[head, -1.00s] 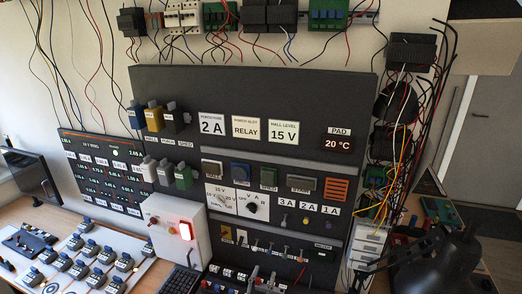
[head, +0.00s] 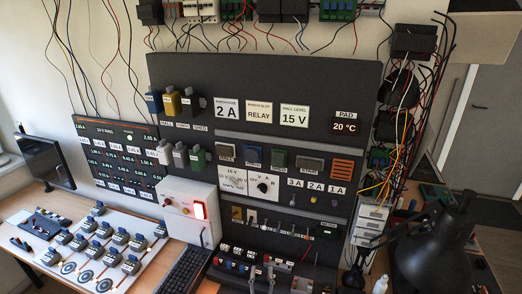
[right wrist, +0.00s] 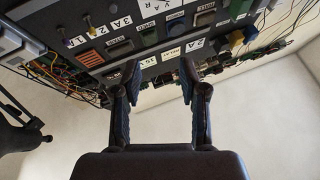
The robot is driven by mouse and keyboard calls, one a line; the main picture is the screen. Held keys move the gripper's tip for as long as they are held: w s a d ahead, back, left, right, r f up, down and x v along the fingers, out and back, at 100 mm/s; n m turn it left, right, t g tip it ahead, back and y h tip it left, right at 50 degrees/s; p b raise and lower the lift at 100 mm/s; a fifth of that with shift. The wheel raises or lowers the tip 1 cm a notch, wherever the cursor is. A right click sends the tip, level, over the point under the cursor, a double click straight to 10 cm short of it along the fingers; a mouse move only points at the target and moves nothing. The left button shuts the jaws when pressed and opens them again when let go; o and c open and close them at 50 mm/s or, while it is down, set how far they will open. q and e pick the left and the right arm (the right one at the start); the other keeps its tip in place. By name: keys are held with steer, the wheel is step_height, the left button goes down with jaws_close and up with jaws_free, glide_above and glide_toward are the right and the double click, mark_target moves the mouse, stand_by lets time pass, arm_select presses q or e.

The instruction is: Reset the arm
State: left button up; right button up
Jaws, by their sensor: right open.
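My right gripper (right wrist: 159,78) is open and empty in the right wrist view, its two dark fingers apart. Beyond the fingers, the dark wiring panel (right wrist: 150,68) appears upside down. In the head view the same panel (head: 300,80) stands upright with labels reading 2 A, RELAY and 15 V. Small modules in blue, yellow, black, white and green sit at its left side, and more sit in a row below the labels. I cannot clearly make out my right gripper at the bottom of the head view. My left gripper is not in view.
A white box (head: 175,200) with a lit red lamp (head: 199,210) stands before the panel. A black keyboard (head: 185,270) and a white board (head: 85,262) with several blue-topped parts lie on the table. A black desk lamp (head: 435,250) and loose wires (head: 400,120) crowd the right.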

steer(key=s+d+f+n+g+y, duration=0.3)
steer(key=s+f+g, duration=0.3)
steer(key=s+f, duration=0.15)
steer(key=s+d+f+n+g+y, duration=0.2)
steer(key=s+f+n+g+y, duration=0.3)
steer(key=f, duration=0.4)
steer(key=s+d+f+m+g+h, duration=0.1)
steer(key=s+d+f+g+h, duration=0.15)
steer(key=s+d, duration=0.35)
steer(key=s+d+f+m+g+h, duration=0.15)
steer(key=s+d+g, duration=0.25)
steer(key=s, duration=0.5)
steer(key=s+d+f+m+g+h, duration=0.2)
steer(key=s+d+g+h, duration=0.1)
steer(key=s+d, duration=0.3)
steer(key=s+f+g, duration=0.1)
steer(key=s+f, duration=0.1)
steer(key=f, duration=1.1)
steer(key=s+f, duration=0.2)
steer(key=f, duration=1.2)
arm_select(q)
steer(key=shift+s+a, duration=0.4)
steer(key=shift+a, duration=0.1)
arm_select(e)
steer(key=s+d+f+g, duration=0.1)
steer(key=s+d+f, duration=0.2)
steer(key=s+f, duration=1.2)
steer(key=shift+s, duration=1.2)
